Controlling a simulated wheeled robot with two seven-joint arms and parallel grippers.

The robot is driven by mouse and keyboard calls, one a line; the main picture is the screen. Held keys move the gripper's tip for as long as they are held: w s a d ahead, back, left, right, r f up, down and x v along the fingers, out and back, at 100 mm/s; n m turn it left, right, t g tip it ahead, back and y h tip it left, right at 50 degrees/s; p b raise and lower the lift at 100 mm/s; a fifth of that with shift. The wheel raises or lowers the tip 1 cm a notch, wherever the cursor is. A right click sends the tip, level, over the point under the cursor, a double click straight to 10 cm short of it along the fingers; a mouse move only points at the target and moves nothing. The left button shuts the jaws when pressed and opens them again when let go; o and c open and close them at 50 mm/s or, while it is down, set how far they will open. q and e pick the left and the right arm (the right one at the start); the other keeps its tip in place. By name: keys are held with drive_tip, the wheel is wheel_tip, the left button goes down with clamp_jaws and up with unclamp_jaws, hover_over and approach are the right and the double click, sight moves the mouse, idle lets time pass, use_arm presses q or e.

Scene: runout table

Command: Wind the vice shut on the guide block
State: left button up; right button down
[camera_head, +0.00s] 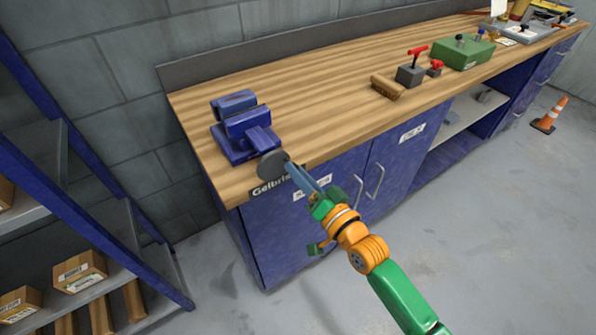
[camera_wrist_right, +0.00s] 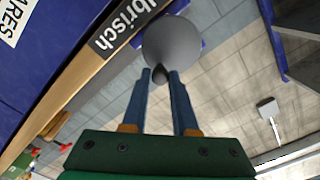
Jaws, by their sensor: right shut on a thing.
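The blue vice (camera_head: 240,128) is fixed on the wooden bench near its left end. Its grey round handwheel (camera_head: 272,164) sticks out past the bench's front edge, and it also shows in the wrist view (camera_wrist_right: 173,42). My right gripper (camera_head: 291,170) reaches up from the lower right to the wheel. I cannot make out a guide block between the vice jaws; the jaw gap is hard to see from here. My left gripper is not in view.
The bench top (camera_head: 310,110) is clear right of the vice. A blue shelf rack (camera_head: 75,165) stands at left.

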drive_tip(key=shift+f, duration=0.1)
drive_tip(key=m, duration=0.3)
drive_tip(key=shift+f+m, duration=0.3)
drive_tip(key=shift+f, duration=0.1)
drive_tip(key=m, duration=0.1)
drive_tip(key=f+m+b, duration=0.1)
drive_tip(key=m, duration=0.1)
drive_tip(key=m, duration=0.3)
drive_tip(key=shift+s+a+f+m, duration=0.15)
drive_tip(key=shift+f+m, duration=0.2)
drive_tip(key=shift+m, duration=0.05)
